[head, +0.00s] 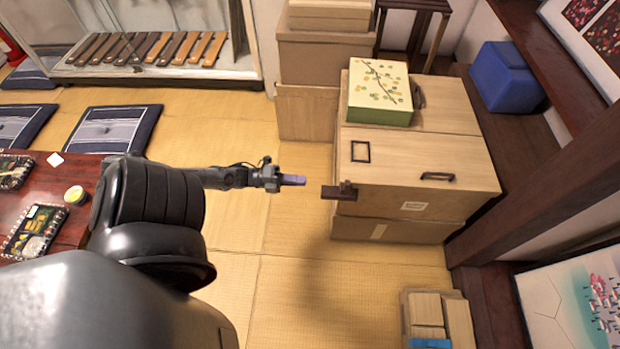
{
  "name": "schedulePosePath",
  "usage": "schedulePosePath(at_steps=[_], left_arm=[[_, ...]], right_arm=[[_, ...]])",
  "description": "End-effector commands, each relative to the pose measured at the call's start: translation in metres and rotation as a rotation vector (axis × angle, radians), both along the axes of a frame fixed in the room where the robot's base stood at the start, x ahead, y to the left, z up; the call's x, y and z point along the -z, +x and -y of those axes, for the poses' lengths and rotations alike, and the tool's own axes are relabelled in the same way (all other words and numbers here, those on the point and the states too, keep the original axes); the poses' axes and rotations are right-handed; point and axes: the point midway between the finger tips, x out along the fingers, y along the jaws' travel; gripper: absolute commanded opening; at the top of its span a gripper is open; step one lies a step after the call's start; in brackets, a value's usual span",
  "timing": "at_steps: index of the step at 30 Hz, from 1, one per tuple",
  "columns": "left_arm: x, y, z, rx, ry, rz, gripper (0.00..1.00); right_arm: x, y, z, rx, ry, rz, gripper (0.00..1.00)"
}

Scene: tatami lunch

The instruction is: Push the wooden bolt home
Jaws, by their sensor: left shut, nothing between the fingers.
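The dark wooden bolt (333,192) sticks out to the left from the left edge of the top of a light wooden chest (420,160). A small dark block sits around or beside it at the chest's edge; I cannot tell which. My left gripper (298,180) is shut and empty, with its purple-grey fingertips pointing right at the bolt's outer end. A short gap shows between the fingertips and the bolt. My left arm comes in from the left. My right gripper is not in view.
A green patterned box (380,92) stands on the chest's back part. Stacked cardboard boxes (315,60) are behind it. A low red table (75,225) with bento trays is at left. A crate of wooden blocks (440,318) is at lower right. Tatami floor (300,280) is clear in front.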

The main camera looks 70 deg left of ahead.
Motion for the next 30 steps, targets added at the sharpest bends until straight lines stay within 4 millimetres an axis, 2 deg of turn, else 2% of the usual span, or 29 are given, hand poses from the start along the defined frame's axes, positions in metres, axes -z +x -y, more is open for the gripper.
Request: schedulePosePath(at_steps=[6,22,27,29,30], left_arm=[[0.0,-0.012,-0.005,0.0,0.001,-0.001,0.0],[-0.003,-0.012,-0.005,0.0,0.0,0.002,0.0],[-0.023,-0.008,0.003,-0.02,-0.024,0.022,0.0],[-0.034,-0.006,0.017,-0.029,-0.058,0.04,0.0],[-0.047,0.0,0.032,-0.027,-0.089,0.065,0.0]], right_arm=[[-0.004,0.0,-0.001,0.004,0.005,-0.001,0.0],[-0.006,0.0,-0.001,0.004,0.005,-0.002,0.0],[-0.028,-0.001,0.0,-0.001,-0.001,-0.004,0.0],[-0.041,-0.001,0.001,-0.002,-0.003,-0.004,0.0],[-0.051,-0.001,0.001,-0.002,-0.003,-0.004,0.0]])
